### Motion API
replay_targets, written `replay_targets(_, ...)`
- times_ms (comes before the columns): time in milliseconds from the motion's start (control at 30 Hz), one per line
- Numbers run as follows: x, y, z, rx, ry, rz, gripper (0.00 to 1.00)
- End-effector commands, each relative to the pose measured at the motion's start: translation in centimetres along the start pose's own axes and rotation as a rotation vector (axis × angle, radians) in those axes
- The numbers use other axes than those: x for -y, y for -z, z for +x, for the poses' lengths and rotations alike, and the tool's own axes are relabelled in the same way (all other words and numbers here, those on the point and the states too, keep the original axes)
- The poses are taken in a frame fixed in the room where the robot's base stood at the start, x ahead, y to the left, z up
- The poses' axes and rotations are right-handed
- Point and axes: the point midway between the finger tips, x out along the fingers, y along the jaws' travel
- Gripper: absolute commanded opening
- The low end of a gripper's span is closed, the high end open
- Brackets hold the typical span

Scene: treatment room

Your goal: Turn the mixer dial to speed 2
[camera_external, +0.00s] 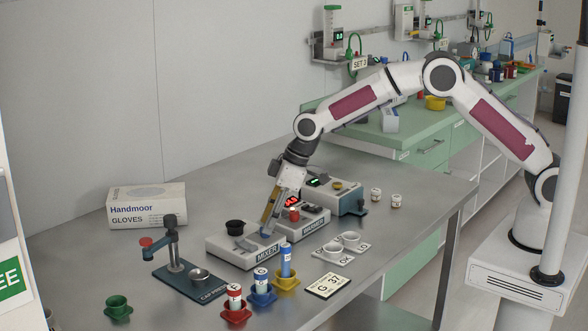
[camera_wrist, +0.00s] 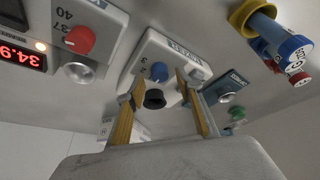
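The mixer (camera_external: 228,254) is a pale box with a MIXER label and a black cup (camera_external: 235,227) on its left part. In the wrist view, the mixer (camera_wrist: 178,46) shows its blue dial (camera_wrist: 159,72) and the black cup (camera_wrist: 154,99). My gripper (camera_external: 266,230) points down at the right part of the mixer, at the dial, which is mostly hidden there. In the wrist view, my gripper (camera_wrist: 160,84) has its two yellow fingers apart, with the dial in line with the gap. I cannot tell whether they touch it.
A heater box (camera_external: 312,222) with a red dial (camera_wrist: 80,40) and lit display stands close beside the mixer. A blue-grey stand (camera_external: 190,277) with a metal dish is in front left.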

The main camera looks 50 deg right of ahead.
Motion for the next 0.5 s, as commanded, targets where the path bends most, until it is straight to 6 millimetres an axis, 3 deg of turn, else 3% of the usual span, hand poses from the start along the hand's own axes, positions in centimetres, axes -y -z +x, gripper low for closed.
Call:
replay_targets(200, 0.03, -0.03, 1.24, 0.000, 0.000, 0.000, 0.36)
replay_targets(500, 0.02, 0.00, 1.41, 0.000, 0.000, 0.000, 0.36)
